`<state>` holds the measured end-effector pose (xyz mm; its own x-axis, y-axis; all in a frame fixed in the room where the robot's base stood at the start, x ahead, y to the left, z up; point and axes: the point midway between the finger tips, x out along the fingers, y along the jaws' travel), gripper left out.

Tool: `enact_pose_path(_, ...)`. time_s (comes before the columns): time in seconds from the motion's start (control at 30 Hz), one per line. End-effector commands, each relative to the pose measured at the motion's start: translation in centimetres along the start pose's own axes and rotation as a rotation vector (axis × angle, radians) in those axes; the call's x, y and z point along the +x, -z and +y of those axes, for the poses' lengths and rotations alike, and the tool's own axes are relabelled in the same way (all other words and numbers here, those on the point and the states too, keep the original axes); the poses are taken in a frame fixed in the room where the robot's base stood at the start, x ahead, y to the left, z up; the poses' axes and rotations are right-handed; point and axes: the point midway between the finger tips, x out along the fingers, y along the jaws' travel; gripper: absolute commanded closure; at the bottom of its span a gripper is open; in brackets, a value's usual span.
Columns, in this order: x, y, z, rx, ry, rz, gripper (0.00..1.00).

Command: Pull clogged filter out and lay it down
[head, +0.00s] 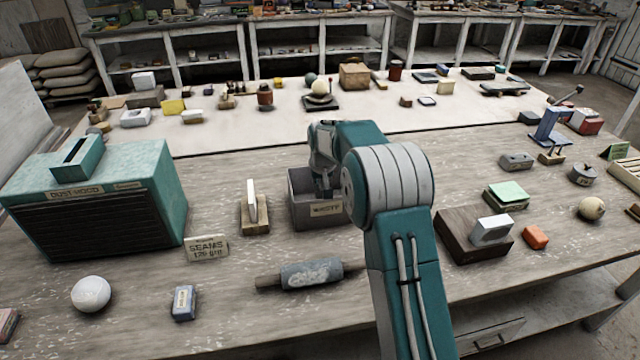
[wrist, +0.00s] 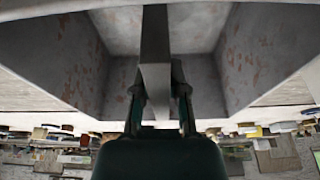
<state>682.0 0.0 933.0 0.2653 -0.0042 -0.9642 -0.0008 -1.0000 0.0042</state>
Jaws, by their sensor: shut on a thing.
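My gripper (head: 326,184) is down at the grey waste bin (head: 318,222), its fingers partly hidden behind the bin's front wall. In the wrist view my gripper (wrist: 160,95) is shut on a thin, dark grey flat panel, which I take as the clogged filter (wrist: 155,48). The panel stands on edge between the fingers, inside the bin's walls (wrist: 255,60). I cannot tell whether it touches the bottom. The teal dust hood (head: 150,185) stands at the left, with a dark slot (head: 77,150) in its raised top that looks empty.
A white panel (head: 251,195) stands upright in a wooden holder (head: 255,217) between hood and bin. A small sign (head: 207,248), a grey roller (head: 311,273), a white sphere (head: 91,293) and a blue block (head: 184,303) lie in front. A wooden tray (head: 462,235) is at the right.

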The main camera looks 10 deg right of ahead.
Motion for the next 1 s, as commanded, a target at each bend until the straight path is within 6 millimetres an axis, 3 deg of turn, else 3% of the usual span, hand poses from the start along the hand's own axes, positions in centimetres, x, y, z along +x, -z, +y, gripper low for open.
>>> enact_pose_path(0.67,1.1,-0.3,0.0,0.000,0.000,0.000,1.00)
enact_pose_path(0.7,1.1,-0.3,0.0,0.000,0.000,0.000,0.77)
enact_pose_path(0.8,1.1,-0.3,0.0,0.000,0.000,0.001,0.41)
enact_pose_path(1.0,1.1,-0.3,0.0,0.000,0.000,0.001,0.41)
